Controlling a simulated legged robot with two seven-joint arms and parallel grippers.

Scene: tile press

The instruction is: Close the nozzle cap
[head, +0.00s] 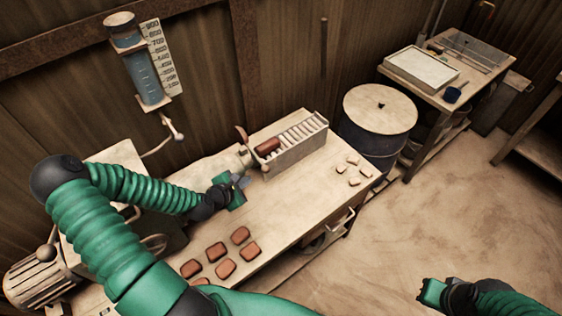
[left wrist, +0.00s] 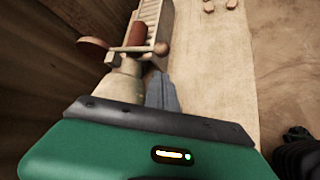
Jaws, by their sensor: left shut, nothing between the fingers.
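The nozzle (head: 246,158) of the press points toward the slatted rack, and it also shows in the left wrist view (left wrist: 122,82). The nozzle cap (head: 241,134) is a reddish-brown disc standing to the side of the nozzle mouth; it also shows in the left wrist view (left wrist: 93,45). A thin rod with a round knob (left wrist: 161,48) crosses in front of the mouth. My left gripper (head: 244,181) is shut and empty, just right of the nozzle; its fingers show in the left wrist view (left wrist: 161,92). My right gripper (head: 430,292) is away from the bench; its jaws are unclear.
The rack (head: 297,152) holds a red clay piece (head: 268,146) near the nozzle. Several red tiles (head: 226,268) lie at the bench's front, and pale pieces (head: 352,160) at its far right. A drum (head: 378,108) and side table (head: 470,45) stand beyond. Floor is open at right.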

